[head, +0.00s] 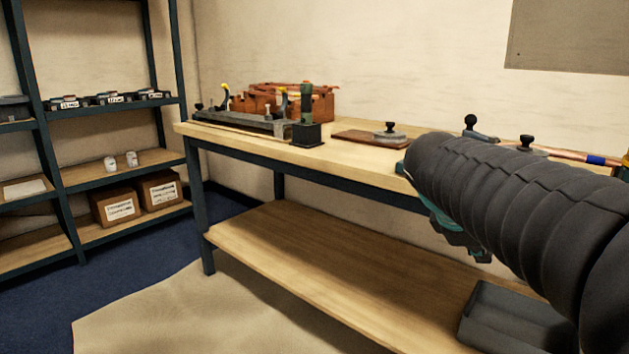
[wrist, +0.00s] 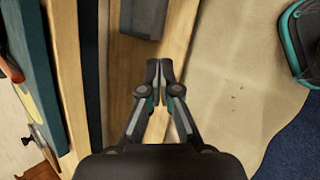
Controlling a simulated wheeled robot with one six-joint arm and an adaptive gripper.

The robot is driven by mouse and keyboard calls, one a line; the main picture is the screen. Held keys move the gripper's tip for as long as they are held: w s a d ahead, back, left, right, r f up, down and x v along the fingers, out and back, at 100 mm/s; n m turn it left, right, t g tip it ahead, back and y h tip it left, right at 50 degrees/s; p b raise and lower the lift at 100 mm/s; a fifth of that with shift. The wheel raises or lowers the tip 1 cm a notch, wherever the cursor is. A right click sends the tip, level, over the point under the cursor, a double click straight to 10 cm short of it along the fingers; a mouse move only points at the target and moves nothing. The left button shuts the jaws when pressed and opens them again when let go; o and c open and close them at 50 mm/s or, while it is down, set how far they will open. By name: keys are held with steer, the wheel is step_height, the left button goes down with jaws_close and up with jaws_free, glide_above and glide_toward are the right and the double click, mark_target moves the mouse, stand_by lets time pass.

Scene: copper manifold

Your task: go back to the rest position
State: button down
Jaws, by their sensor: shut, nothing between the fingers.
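My gripper (wrist: 165,80) shows in the wrist view with its fingertips together and nothing between them. It is apart from everything, above the workbench's lower wooden shelf and the tan floor sheet. In the head view my dark ribbed arm crosses the right side, and the fingers are hidden behind it. The workbench (head: 365,156) stands along the wall, with its lower shelf (head: 310,255) below.
On the bench are a clamp fixture (head: 240,122), a reddish-brown box (head: 315,103), a dark stand (head: 306,135) and a copper pipe (head: 570,155). A grey tray (head: 510,320) lies on the lower shelf. Shelving (head: 115,165) stands left.

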steer(key=s+a+f+m+t+y, duration=0.2)
steer(key=s+a+f+m+y, duration=0.5)
steer(key=s+a+f+m, duration=0.4)
steer(key=s+f, duration=0.2)
steer(key=s, duration=0.2)
steer(key=shift+s+a+f, duration=0.4)
steer(key=shift+d+m, duration=0.15)
steer(key=shift+m, duration=0.15)
stand_by(0.3)
